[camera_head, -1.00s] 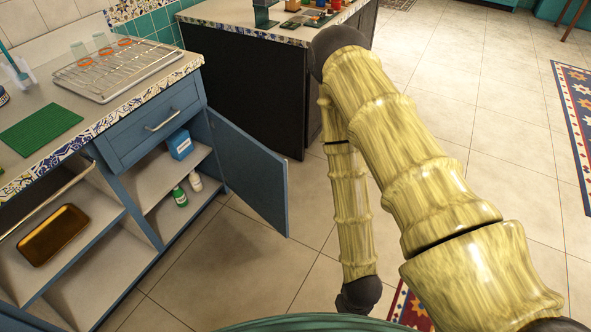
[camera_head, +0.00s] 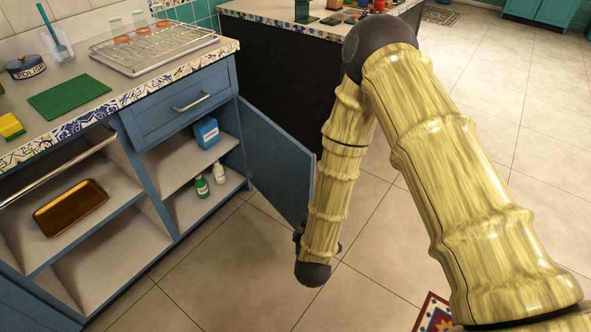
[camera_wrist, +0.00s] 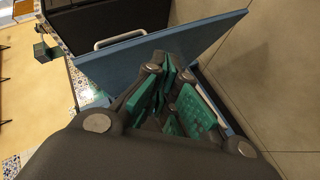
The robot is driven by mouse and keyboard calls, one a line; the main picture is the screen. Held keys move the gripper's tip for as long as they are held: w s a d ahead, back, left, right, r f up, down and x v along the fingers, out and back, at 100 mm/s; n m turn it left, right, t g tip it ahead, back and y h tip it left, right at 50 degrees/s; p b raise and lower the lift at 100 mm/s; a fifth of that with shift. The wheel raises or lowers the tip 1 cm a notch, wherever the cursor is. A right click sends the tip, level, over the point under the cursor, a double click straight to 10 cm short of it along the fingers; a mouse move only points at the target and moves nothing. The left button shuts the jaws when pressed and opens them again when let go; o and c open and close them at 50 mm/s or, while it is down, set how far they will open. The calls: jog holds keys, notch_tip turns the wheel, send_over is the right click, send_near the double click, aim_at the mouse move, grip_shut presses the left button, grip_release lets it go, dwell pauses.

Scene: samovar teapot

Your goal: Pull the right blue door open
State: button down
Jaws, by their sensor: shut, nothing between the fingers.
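The right blue door (camera_head: 272,160) stands swung well out from the cabinet in the head view, with its inner face showing. In the wrist view the blue door (camera_wrist: 150,65) spans the middle, and a pale bar handle (camera_wrist: 120,39) shows by its upper edge. My gripper (camera_wrist: 172,88) has teal finger pads, closed with nothing between them. It overlaps the door panel in the wrist view; whether it touches is unclear. In the head view my arm covers the door's outer edge and most of the gripper.
The cabinet's open shelves hold a blue box (camera_head: 206,132), small bottles (camera_head: 219,172) and a brown tray (camera_head: 70,207). A blue drawer (camera_head: 180,102) above is closed. A dark counter (camera_head: 265,70) stands behind the door. Tiled floor (camera_head: 230,270) lies clear in front.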

jog(key=w+a+r+n+t+h+b, duration=0.2)
jog(key=w+a+r+n+t+b, duration=0.15)
jog(key=w+a+r+t, duration=0.35)
jog(key=n+g+b, duration=0.1)
jog(key=g+b, duration=0.1)
send_near(297, 150)
jog(key=w+a, duration=0.1)
jog(key=w, duration=0.2)
jog(key=shift+w+d, duration=0.75)
jog(key=shift+w, duration=0.1)
